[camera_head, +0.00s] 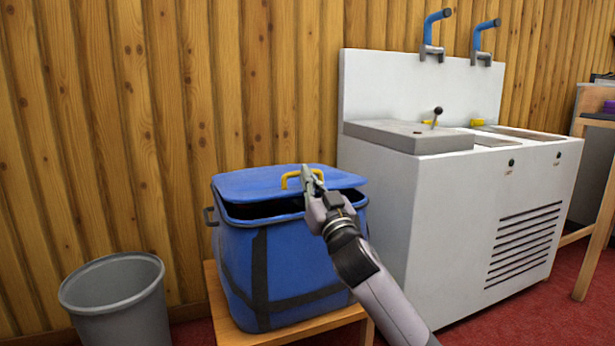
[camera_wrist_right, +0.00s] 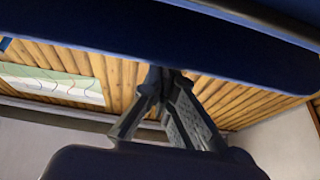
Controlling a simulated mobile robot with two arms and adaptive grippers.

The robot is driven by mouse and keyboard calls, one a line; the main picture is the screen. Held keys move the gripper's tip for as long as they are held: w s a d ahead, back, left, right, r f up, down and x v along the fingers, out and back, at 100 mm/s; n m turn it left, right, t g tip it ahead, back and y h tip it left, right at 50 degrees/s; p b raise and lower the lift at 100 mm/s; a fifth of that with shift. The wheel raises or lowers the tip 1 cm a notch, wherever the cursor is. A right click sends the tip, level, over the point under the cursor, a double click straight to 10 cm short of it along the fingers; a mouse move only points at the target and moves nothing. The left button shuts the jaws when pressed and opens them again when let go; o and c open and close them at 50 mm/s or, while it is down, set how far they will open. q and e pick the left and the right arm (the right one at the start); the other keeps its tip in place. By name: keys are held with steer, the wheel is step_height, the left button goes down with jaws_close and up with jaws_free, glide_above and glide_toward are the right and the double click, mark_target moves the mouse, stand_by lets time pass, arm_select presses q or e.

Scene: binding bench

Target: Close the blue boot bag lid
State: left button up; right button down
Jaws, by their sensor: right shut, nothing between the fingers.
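The blue boot bag (camera_head: 290,270) stands upright on a low wooden bench, with dark straps on its sides. Its blue lid (camera_head: 250,184) is tilted and partly open, with a dark gap along the front edge. A yellow handle (camera_head: 290,180) sits on the lid. My right gripper (camera_head: 308,174) is shut and empty at the lid's front right, close beside the handle; I cannot tell whether it touches. In the right wrist view my right gripper (camera_wrist_right: 166,80) shows against a dark blue surface, probably the lid (camera_wrist_right: 130,40). My left gripper is not in view.
A grey bin (camera_head: 115,300) stands on the floor left of the bench (camera_head: 215,300). A white cabinet with a sink top (camera_head: 480,210) and blue taps stands close on the right. A wood-plank wall (camera_head: 170,110) is behind. Red floor shows at the lower right.

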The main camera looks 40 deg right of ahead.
steer(key=shift+s+f, duration=0.2)
steer(key=shift+f, duration=0.9)
steer(key=shift+b, duration=0.3)
steer(key=shift+r, duration=0.1)
